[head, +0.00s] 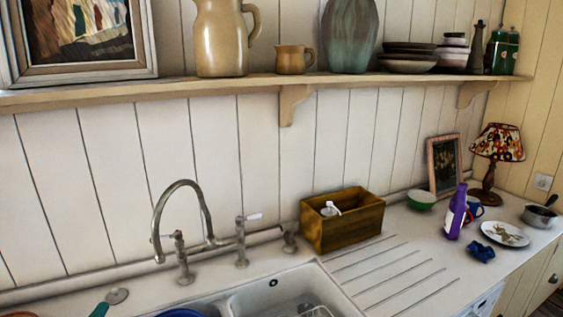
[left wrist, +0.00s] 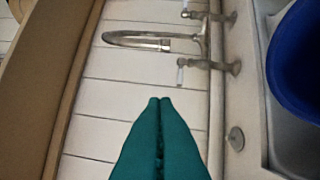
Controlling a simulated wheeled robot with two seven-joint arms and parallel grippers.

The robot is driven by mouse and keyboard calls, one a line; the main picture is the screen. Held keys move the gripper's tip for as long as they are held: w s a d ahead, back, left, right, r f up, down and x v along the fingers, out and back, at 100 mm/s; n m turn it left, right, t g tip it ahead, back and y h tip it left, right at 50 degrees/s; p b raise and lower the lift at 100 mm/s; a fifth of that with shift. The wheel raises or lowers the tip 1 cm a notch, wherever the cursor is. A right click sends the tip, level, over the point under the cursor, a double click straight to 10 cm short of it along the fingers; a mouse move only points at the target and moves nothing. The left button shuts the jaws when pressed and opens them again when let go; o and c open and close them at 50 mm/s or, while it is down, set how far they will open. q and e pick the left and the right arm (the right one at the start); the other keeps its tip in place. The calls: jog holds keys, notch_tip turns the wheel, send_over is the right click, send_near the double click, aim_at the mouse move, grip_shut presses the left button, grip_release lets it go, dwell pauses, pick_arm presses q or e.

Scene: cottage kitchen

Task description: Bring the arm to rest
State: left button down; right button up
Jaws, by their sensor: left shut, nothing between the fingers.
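My left gripper (left wrist: 160,101) is shut and empty, its teal fingers pressed together along their length in the left wrist view. Behind the fingertips is the white plank wall. In the head view only a small teal tip of this gripper (head: 101,309) shows at the bottom left edge, beside a round grey disc (head: 118,296) on the counter. The rest of the left arm is out of frame. My right gripper is in neither view.
A tall curved tap (head: 182,190) rises behind the sink (head: 262,296), with a blue bowl (left wrist: 298,60) in it. A wooden box (head: 342,228) stands right of the taps. A laden shelf (head: 220,88) runs above. The grooved drainboard (head: 385,275) is clear.

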pick_arm(q)
jog(key=s+d+f+n+g+y, duration=0.4)
jog(key=s+d+f+n+g, duration=0.35)
jog(key=s+f+n, duration=0.4)
jog(key=s+d+f+n+g+h, duration=0.2)
jog(key=s+d+g, duration=0.2)
jog(key=s+d, duration=0.3)
jog(key=s+d+f+n+g+h, duration=0.2)
jog(key=s+d+g, duration=0.2)
jog(key=s, duration=0.5)
notch_tip(320, 180, down, 32)
jog(key=s+g+b, duration=0.1)
jog(key=s+b, duration=0.1)
jog(key=b, duration=0.4)
jog(key=s+a+f+g+b, duration=0.1)
jog(key=s+a+f+b, duration=0.2)
jog(key=s+f, duration=1.3)
notch_tip(320, 180, down, 3)
jog(key=shift+f+m+y+b, duration=0.1)
jog(key=shift+m+y+b, duration=0.25)
jog(key=shift+b, duration=0.1)
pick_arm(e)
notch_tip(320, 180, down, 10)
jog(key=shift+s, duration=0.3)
